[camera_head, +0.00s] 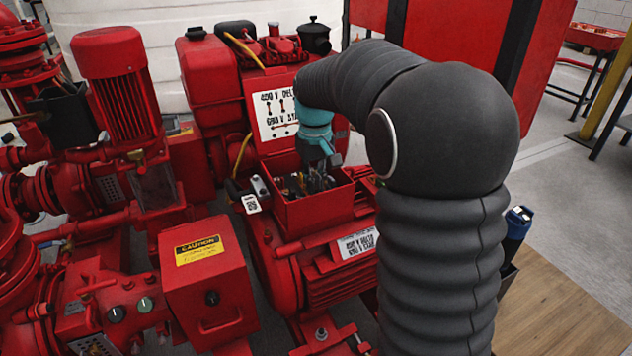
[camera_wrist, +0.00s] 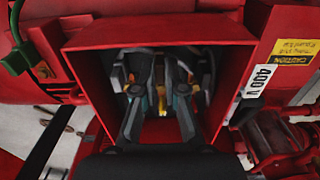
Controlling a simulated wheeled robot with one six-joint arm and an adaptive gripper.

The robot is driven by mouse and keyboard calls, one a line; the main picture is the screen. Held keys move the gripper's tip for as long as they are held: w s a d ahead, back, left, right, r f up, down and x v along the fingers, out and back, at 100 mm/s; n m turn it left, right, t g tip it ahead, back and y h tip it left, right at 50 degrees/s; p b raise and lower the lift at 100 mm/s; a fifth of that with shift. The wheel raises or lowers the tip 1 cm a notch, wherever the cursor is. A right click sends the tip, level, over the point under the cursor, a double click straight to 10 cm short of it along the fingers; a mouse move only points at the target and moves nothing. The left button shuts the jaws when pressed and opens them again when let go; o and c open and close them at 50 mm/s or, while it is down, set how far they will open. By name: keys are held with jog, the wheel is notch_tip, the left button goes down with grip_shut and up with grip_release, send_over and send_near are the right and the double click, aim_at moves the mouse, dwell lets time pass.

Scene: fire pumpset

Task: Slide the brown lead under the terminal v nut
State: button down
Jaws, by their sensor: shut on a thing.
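The open red terminal box (camera_head: 322,211) sits on top of the red motor, and my gripper (camera_head: 320,172) reaches down into it from above. In the wrist view the two dark fingers of my gripper (camera_wrist: 160,92) point into the terminal box (camera_wrist: 88,62). A small yellow-brown piece, seemingly the brown lead (camera_wrist: 161,98), shows between them. The fingers look shut on it, though the grip itself is dark and partly hidden. Dark and grey terminal parts and leads crowd the box floor. I cannot single out the terminal V nut, nor tell whether the lead touches it.
The box's red walls stand close around the fingers. A white wiring plate (camera_head: 276,114) stands behind the box. A red cabinet with a yellow caution label (camera_head: 198,249) is at the front left. A green cable end (camera_wrist: 18,57) lies outside the box at left.

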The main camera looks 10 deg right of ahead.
jog(key=shift+w+a+p, duration=0.15)
jog(key=shift+w+p, duration=0.25)
jog(key=shift+w, duration=0.25)
jog(key=c, duration=0.8)
grip_release()
jog(key=shift+c, duration=0.2)
jog(key=shift+r+p, duration=2.15)
jog(key=shift+r, duration=2.35)
